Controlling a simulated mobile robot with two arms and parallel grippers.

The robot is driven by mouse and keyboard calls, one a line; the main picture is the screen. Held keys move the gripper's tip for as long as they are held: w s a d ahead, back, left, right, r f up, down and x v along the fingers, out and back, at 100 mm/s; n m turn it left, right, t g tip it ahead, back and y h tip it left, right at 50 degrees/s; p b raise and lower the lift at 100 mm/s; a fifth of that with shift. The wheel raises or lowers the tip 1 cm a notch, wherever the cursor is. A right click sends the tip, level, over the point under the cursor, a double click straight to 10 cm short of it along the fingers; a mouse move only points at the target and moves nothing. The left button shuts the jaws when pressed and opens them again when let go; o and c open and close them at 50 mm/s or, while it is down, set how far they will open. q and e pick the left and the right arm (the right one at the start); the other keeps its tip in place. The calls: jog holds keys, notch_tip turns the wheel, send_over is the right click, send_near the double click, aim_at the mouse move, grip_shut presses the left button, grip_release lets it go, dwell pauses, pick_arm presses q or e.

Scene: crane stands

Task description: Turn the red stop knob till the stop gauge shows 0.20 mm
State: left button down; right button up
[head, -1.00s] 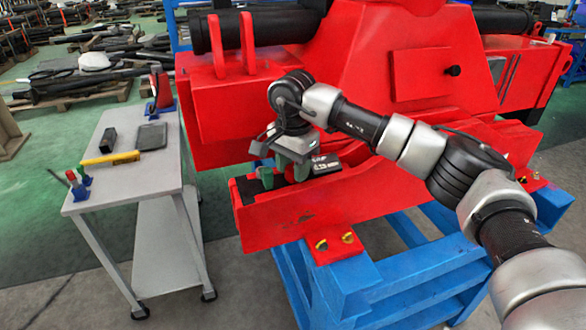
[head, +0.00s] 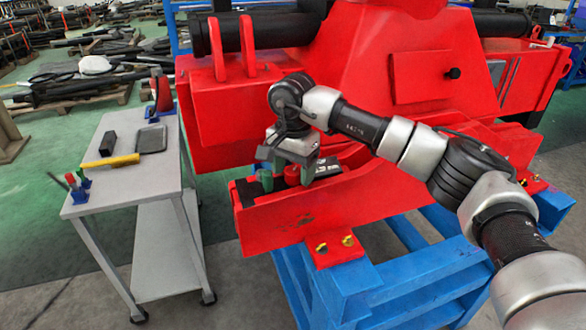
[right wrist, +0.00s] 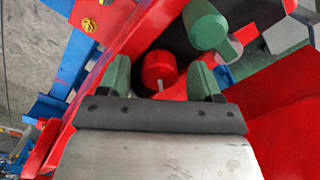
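The red stop knob (head: 291,174) sits on the dark top of the red beam and shows from above in the right wrist view (right wrist: 158,68), with a small pale pin at its rim. My right gripper (right wrist: 160,77) is open, with one green fingertip on each side of the red knob and a visible gap on both sides. In the head view my right gripper (head: 293,170) hangs just over the knob. A green knob (right wrist: 205,25) stands beside the red one. My left gripper is out of view.
A grey cart (head: 140,182) at the left carries a yellow tool (head: 110,160), a dark tray (head: 151,138) and small blue holders. The red beam rests on a blue stand (head: 370,285). Large red machine parts rise closely behind my right gripper.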

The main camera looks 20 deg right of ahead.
aim_at(293, 171)
notch_tip(293, 171, up, 11)
jog(key=b, duration=0.1)
dwell(0.6)
jog(key=shift+f, duration=0.15)
